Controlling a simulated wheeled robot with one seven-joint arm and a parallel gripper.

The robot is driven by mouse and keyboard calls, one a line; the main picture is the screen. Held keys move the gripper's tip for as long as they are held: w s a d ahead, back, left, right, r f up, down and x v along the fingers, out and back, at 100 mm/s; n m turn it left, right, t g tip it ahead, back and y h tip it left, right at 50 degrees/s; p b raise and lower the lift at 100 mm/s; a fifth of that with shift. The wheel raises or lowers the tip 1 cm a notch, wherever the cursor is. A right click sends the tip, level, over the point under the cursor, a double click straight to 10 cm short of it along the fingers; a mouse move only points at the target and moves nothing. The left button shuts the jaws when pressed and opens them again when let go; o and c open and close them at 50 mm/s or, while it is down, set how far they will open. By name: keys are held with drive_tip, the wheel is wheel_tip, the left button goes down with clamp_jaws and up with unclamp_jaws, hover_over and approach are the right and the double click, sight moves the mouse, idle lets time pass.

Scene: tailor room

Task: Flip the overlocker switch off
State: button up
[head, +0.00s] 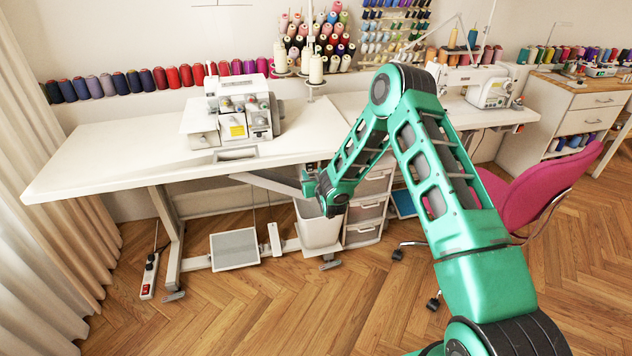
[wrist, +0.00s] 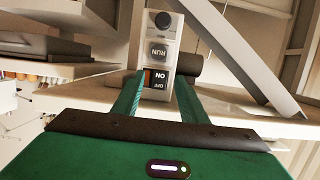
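The overlocker (head: 238,110) stands on the white table. Its switch box (head: 309,172) hangs under the table's front edge, partly hidden by my arm. In the wrist view the box is upside down, with a black knob, a grey RUN label, and a black ON/OFF plate (wrist: 160,80) with a narrow orange part at its left. I cannot tell the switch's position. My gripper (wrist: 157,92) points at the lower part of the box. Its two green fingers are apart, one on each side of the plate, with nothing held between them. I cannot tell whether they touch the box.
The white tabletop (head: 100,165) lies just above my gripper. A slanted grey bar (wrist: 240,55) passes right of the switch box. A white bin (head: 318,229) and a drawer unit (head: 366,211) stand below. A pink chair (head: 520,195) is at the right. A power strip (head: 149,277) lies at the left.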

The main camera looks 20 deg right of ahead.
drive_tip(key=v, duration=0.8)
drive_tip(key=shift+s, duration=0.35)
drive_tip(key=s+d+r+m+g+h, duration=0.1)
drive_tip(key=s+d+r+g+h, duration=0.15)
drive_tip(key=d+r, duration=0.35)
drive_tip(key=s+d+r+g+h, duration=0.1)
drive_tip(key=s+d+r+g, duration=0.2)
drive_tip(key=d, duration=0.6)
drive_tip(key=s+d+r+m+g+h, duration=0.1)
drive_tip(key=s+d+r+g, duration=0.1)
drive_tip(key=s+d+r, duration=0.35)
drive_tip(key=s+d+r+m+g, duration=0.1)
drive_tip(key=s+d+r+g, duration=0.1)
drive_tip(key=s, duration=0.7)
drive_tip(key=s+a+r+m+g+y, duration=0.1)
drive_tip(key=s+r, duration=0.1)
drive_tip(key=s, duration=0.9)
drive_tip(key=s+a+r+m+g+y, duration=0.1)
drive_tip(key=s+a+r+g+y, duration=0.1)
drive_tip(key=s, duration=0.9)
drive_tip(key=s+a+r+m+g+y, duration=0.1)
drive_tip(key=s+a+r+g, duration=0.1)
drive_tip(key=s, duration=0.9)
drive_tip(key=shift+r+y, duration=0.35)
drive_tip(key=shift+r, duration=0.35)
drive_tip(key=shift+s+a+g, duration=0.1)
drive_tip(key=shift+g, duration=0.15)
